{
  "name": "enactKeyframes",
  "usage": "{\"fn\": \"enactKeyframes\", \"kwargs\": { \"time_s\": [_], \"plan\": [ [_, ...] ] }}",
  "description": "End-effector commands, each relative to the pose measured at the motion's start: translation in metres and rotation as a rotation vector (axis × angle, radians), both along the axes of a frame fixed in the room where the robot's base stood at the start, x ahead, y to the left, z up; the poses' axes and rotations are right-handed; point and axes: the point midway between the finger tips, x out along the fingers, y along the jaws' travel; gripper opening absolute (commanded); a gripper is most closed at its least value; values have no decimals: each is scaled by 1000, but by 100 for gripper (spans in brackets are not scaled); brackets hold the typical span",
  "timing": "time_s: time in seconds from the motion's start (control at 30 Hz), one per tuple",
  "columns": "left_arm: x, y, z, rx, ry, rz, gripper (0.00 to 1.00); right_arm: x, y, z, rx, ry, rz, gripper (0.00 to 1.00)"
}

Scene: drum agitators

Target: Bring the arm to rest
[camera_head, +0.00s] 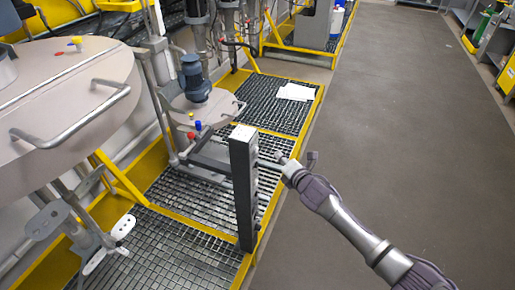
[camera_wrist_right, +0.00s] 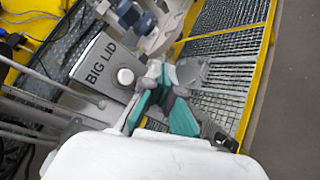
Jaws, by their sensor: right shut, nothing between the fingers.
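My right arm enters from the lower right in the head view, and its gripper (camera_head: 283,158) is small there, just right of a dark upright post (camera_head: 243,195). The right wrist view shows the same gripper (camera_wrist_right: 163,92) with teal finger pads, shut and empty. I cannot tell whether the fingertips touch anything. My left gripper is not in view.
A large drum with a railed lid (camera_head: 70,85) stands at left. A smaller lidded vessel with a blue motor (camera_head: 196,82) is behind the post. Yellow-edged grating (camera_head: 190,245) lies beneath. White sheets (camera_head: 296,92) lie on the far grating. Open grey floor (camera_head: 400,120) extends right.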

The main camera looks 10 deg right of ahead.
Motion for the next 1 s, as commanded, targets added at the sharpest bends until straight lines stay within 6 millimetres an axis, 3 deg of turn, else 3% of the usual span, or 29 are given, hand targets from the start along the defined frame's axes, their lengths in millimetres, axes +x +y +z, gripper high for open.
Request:
{"fn": "enactKeyframes", "kwargs": {
  "time_s": [0.5,0.63,0.77,0.87,1.0],
  "plan": [
    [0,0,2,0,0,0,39,-4,-5,0,0,0,1,0],
    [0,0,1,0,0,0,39,-9,-8,-19,39,38,-20,0],
    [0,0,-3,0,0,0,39,-32,-18,-80,176,165,-102,0],
    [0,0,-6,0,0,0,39,-66,-29,-147,331,302,-211,0],
    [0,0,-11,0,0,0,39,-127,-41,-235,545,483,-393,0]
  ]
}}
